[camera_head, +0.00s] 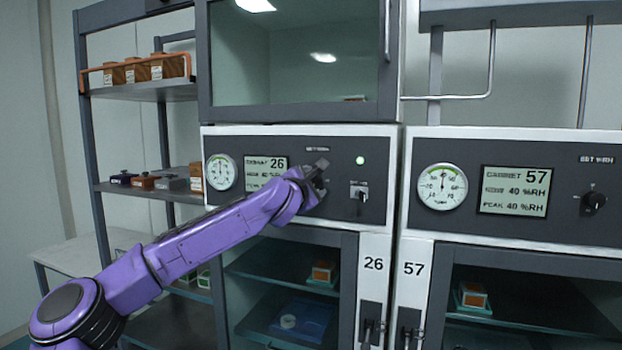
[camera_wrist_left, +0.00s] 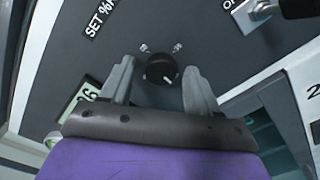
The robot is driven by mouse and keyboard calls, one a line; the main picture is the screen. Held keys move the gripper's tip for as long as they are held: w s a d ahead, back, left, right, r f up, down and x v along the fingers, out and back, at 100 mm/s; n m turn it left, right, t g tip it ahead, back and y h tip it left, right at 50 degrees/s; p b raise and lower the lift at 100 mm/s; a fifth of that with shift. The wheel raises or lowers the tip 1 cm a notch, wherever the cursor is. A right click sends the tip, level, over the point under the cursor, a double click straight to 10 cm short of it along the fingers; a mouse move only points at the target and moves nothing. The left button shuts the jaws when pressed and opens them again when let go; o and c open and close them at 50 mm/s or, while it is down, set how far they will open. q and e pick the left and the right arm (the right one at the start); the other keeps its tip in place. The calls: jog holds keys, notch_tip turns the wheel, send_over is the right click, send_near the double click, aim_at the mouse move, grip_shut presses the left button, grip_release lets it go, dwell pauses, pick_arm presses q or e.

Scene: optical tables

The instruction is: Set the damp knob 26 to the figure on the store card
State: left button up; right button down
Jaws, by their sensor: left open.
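The damp knob 26 (camera_wrist_left: 162,69) is a round black knob with a pale pointer mark, on the dark panel of cabinet 26 (camera_head: 340,145). In the head view it is hidden behind my left gripper (camera_head: 318,178). In the wrist view my left gripper (camera_wrist_left: 157,72) is open, one finger on each side of the knob with visible gaps. A "SET %" label (camera_wrist_left: 100,20) is printed near it. The display (camera_head: 266,172) reads 26 on top; its lower figures are partly covered by my arm. I cannot make out a store card. My right gripper is not in view.
A lever switch (camera_head: 359,195) and a lit green lamp (camera_head: 360,160) are right of my gripper. A shelf rack (camera_head: 140,190) with small boxes is at left.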

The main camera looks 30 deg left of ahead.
pick_arm(q)
jog(key=shift+c, duration=0.2)
jog(key=c, duration=1)
jog(key=shift+d+n+b, duration=0.15)
jog(key=shift+n+b, duration=6.95)
jog(key=shift+n, duration=1.8)
